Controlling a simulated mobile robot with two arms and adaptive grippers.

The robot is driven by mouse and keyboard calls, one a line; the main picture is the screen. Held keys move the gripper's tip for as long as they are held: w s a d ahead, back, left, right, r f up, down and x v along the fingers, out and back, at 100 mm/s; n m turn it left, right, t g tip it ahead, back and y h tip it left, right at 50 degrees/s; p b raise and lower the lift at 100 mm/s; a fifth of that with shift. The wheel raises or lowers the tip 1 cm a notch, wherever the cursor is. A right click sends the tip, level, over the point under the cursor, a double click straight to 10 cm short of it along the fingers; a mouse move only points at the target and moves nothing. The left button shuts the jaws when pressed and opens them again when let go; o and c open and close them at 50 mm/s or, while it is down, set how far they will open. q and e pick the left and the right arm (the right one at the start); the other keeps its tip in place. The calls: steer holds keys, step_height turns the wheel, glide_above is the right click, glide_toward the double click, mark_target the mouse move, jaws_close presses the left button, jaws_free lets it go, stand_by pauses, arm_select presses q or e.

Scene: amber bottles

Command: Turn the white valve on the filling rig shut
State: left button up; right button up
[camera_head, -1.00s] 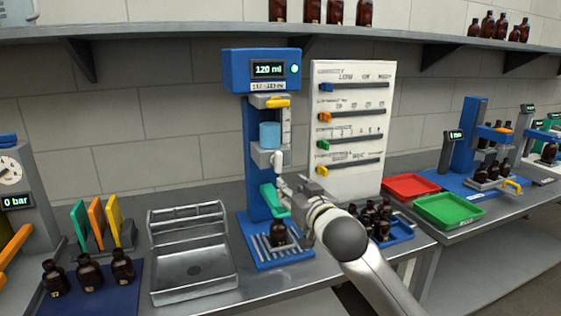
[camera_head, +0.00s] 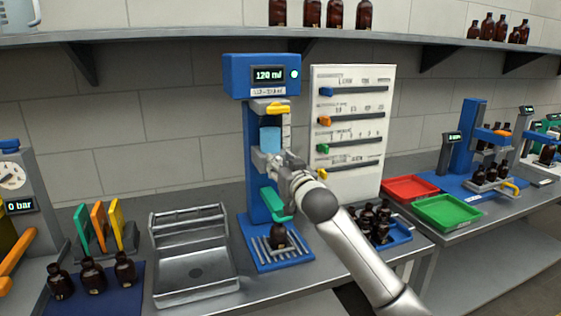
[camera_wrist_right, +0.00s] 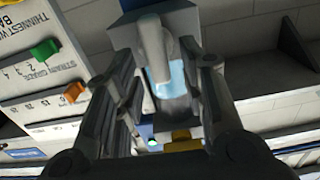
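The blue filling rig (camera_head: 260,185) stands mid-counter, with a lit display of 120 ml, a yellow lever (camera_head: 278,108), a blue-filled cylinder (camera_head: 269,138) and a green lever (camera_head: 275,200). My right gripper (camera_head: 279,163) is at the rig's middle, just below the cylinder, and covers the white valve in the head view. In the right wrist view the pale valve handle (camera_wrist_right: 155,55) shows between the two spread fingers of the gripper (camera_wrist_right: 168,72), with gaps on both sides. The gripper looks open. My left gripper is out of view.
A white slider panel (camera_head: 352,120) stands close to the right of the rig. An amber bottle (camera_head: 278,237) stands on the rig's base. A metal tray (camera_head: 195,272) lies left.

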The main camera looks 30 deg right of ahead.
steer(key=shift+w, duration=0.35)
jaws_close()
